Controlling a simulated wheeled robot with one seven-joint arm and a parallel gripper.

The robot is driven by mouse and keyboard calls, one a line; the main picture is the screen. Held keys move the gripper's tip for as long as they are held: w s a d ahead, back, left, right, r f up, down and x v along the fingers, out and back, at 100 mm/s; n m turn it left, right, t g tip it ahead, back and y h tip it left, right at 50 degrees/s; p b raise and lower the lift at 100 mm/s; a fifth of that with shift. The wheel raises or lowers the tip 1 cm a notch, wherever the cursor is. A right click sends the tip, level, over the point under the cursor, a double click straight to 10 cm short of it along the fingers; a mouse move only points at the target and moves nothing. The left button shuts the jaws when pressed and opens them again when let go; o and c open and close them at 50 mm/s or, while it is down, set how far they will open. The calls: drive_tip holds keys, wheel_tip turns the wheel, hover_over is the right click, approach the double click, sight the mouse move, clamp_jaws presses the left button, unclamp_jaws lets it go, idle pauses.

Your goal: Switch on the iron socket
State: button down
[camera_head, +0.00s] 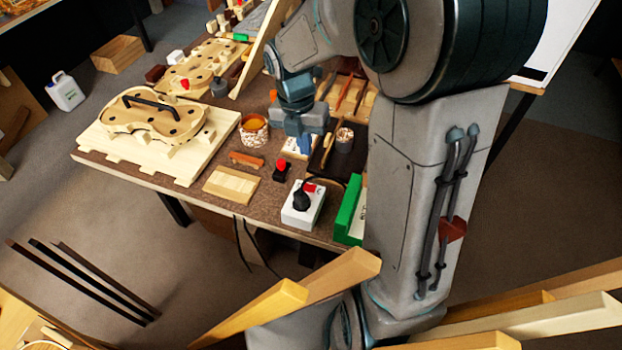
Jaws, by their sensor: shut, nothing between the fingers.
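A white socket box (316,214) stands near the front edge of the bench. A black plug (302,197) sits on its top, with a cord running from it. A small red switch (310,187) shows on the box beside the plug; whether it is on or off is too small to tell. My gripper (304,150) points down above the bench, behind the socket box and apart from it. Its blue fingers are shut and empty.
A small red-topped black piece (281,170) stands between gripper and socket. A wooden block (231,185) lies left of the socket; a green box (349,215) stands right. A violin body (150,116) lies on the left board. Cups (253,132) and tools stand behind.

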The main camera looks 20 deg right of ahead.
sight(312, 188)
drive_tip(key=f, duration=0.8)
drive_tip(key=s+d+f+b, duration=0.1)
drive_tip(key=f, duration=0.3)
drive_tip(key=shift+d+f, duration=0.1)
